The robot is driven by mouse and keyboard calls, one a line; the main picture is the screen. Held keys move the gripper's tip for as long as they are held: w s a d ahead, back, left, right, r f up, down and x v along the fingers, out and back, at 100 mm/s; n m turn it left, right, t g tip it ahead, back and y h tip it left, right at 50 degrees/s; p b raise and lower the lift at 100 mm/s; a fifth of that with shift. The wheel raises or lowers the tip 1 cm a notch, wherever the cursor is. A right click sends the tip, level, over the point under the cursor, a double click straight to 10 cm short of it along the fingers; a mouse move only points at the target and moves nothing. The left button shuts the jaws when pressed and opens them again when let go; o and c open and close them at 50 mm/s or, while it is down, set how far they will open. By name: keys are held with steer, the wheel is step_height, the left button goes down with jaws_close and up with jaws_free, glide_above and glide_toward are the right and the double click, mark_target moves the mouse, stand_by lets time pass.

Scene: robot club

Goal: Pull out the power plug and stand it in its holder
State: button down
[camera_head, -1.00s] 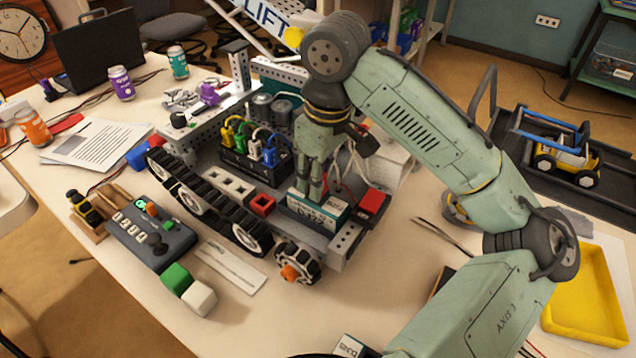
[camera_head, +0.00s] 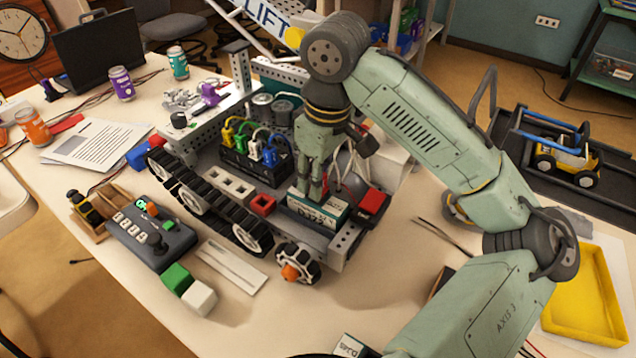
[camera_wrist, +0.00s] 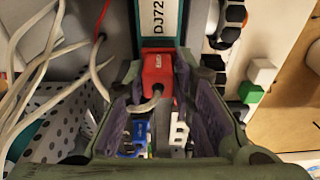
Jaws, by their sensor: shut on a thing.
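The power plug appears as a red block (camera_wrist: 158,72) with a grey cable curling from it in the wrist view. My gripper (camera_head: 311,193) is shut on it, with a dark pad on each side. The plug is at the end of the teal and white battery (camera_head: 318,211), which also shows in the wrist view (camera_wrist: 158,25). I cannot tell whether its contacts are still seated. A red square open-topped piece (camera_head: 262,205) is left of the battery; I cannot tell whether this is the holder.
The tracked robot (camera_head: 210,210) surrounds the work spot. A red block (camera_head: 373,204) and loose white wires are close on the right.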

steer(key=shift+r+p, duration=1.2)
steer(key=shift+p, duration=0.05)
steer(key=shift+r, duration=1.15)
steer(key=shift+r, duration=0.9)
steer(key=shift+w+d+f, duration=0.1)
